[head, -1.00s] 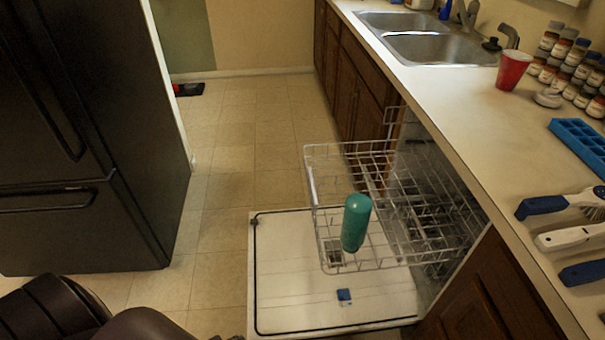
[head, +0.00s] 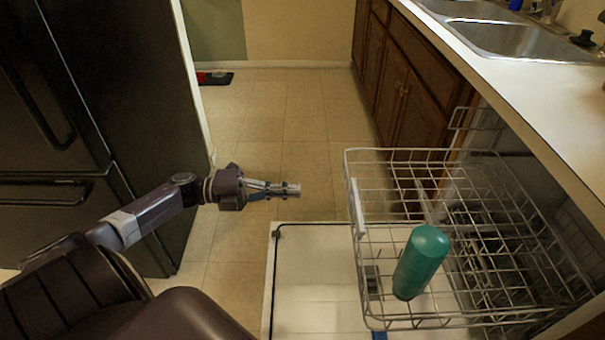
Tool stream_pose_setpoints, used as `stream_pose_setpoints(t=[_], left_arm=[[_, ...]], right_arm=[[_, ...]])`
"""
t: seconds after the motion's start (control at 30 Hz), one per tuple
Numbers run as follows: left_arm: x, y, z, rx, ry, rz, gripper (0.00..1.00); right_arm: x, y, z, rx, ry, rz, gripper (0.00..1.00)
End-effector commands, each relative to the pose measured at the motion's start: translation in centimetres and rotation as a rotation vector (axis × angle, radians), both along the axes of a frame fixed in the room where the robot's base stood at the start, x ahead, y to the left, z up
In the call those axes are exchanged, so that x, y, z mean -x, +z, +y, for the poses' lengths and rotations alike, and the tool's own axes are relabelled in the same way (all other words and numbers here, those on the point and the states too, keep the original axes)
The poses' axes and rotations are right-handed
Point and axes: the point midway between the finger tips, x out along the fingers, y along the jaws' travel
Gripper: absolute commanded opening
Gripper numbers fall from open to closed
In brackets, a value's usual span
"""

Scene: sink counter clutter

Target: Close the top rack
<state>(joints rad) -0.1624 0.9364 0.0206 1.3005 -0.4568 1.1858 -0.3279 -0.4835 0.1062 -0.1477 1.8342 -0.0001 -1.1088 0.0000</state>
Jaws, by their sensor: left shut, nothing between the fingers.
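The top rack (head: 400,155) is a white wire dishwasher rack, pulled out over the lowered dishwasher door (head: 310,262). Its back part reaches under the counter. A teal bottle (head: 421,262) stands tilted in the front of the rack. My left gripper (head: 292,189) is shut and empty, left of the rack's front edge and apart from it, pointing right. My right gripper is not in view.
A dark fridge (head: 110,90) stands on the left. Brown cabinets (head: 420,110) and the counter (head: 520,90) with a sink (head: 500,38) run along the right. The tiled floor (head: 265,120) between is clear.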

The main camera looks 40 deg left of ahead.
Motion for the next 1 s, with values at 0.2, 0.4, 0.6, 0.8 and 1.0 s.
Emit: stream_pose_setpoints(t=[0.2,0.4,0.6,0.8,1.0], left_arm=[[-2.9,0.2,-3.9,0.004,-0.001,-0.004,0.00],[-5.3,0.1,-7.0,0.003,0.000,-0.004,0.00],[-6.8,0.1,-9.0,0.002,0.003,0.000,0.00],[-7.3,0.0,-9.6,0.003,0.002,0.002,0.00],[-7.3,0.0,-9.6,0.003,0.003,0.002,0.00]], right_arm=[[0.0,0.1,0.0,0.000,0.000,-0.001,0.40],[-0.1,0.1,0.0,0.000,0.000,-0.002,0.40],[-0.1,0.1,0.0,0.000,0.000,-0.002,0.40],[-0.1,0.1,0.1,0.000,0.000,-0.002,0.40],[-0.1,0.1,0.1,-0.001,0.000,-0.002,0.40]])
